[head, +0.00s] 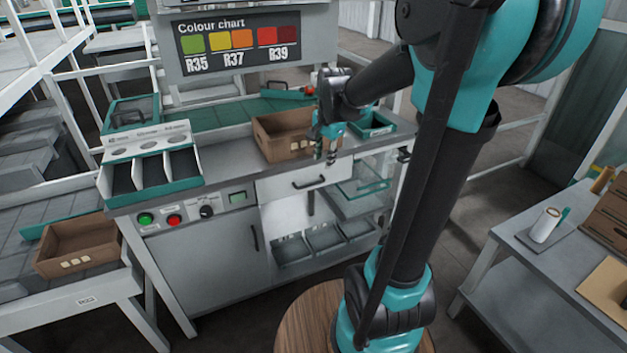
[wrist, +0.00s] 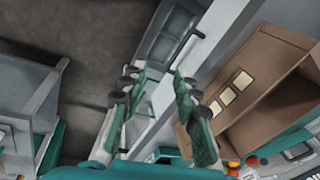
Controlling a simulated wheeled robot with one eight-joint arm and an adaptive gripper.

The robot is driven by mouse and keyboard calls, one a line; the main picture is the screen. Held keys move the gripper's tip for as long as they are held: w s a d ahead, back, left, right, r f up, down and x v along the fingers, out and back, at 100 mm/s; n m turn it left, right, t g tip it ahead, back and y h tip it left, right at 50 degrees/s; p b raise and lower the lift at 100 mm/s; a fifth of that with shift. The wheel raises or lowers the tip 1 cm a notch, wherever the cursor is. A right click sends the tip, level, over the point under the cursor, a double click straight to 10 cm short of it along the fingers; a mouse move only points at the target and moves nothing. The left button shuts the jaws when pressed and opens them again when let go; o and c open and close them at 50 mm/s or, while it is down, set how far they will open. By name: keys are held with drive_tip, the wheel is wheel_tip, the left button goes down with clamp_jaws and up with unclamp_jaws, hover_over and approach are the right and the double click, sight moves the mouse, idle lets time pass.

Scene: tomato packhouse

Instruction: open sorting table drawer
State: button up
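The sorting table (head: 225,165) has a pale drawer front (head: 275,188) with a dark bar handle (head: 308,182) below its top, right of centre. The drawer looks shut, its front in line with the table front. My gripper (head: 327,157) is above the table's front edge, up and to the right of the handle, and apart from it. In the wrist view my gripper (wrist: 158,85) has its two green fingers spread with nothing held between them. The pale table front runs diagonally behind the fingers there.
A brown crate (head: 272,125) stands on the table just behind my gripper; it also shows in the wrist view (wrist: 245,75). A green tray (head: 372,126) is to its right. A glass-like shelf (head: 362,186) projects below, right of the drawer. A cabinet door (head: 205,262) is lower left.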

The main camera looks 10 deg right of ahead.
drive_tip(key=w+r+m, duration=0.3)
drive_tip(key=w, duration=0.2)
approach(314, 179)
drive_tip(key=f, duration=0.2)
drive_tip(key=s+f, duration=0.1)
drive_tip(key=f, duration=0.1)
drive_tip(key=s+a+f, duration=0.1)
drive_tip(key=f, duration=0.1)
drive_tip(key=shift+s+a, duration=0.1)
drive_tip(key=shift+s, duration=0.1)
clamp_jaws()
